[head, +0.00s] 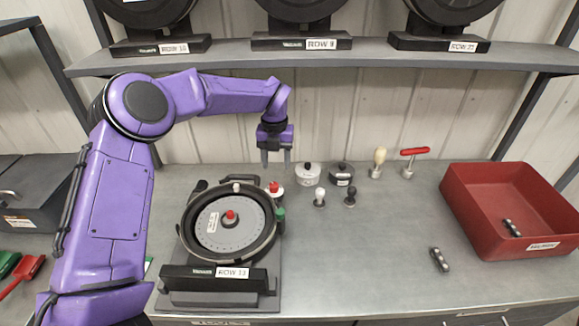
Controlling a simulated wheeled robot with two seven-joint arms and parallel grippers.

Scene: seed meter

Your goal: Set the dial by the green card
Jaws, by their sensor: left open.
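A seed meter labelled ROW 13 (222,228) sits on the bench, its round grey disc facing up with a red knob (230,216) at the centre. A white knob (236,187), a red-topped white part (274,190) and a green knob (280,214) sit around its rim; I cannot tell which is the dial. A small greenish-white edge (148,264) shows beside my left arm, mostly hidden; I cannot tell if it is the green card. My left gripper (276,159) is open and empty, fingers down, behind and above the meter's right side. My right gripper is not in view.
A shelf (320,57) overhangs the back. The bench's front middle is clear.

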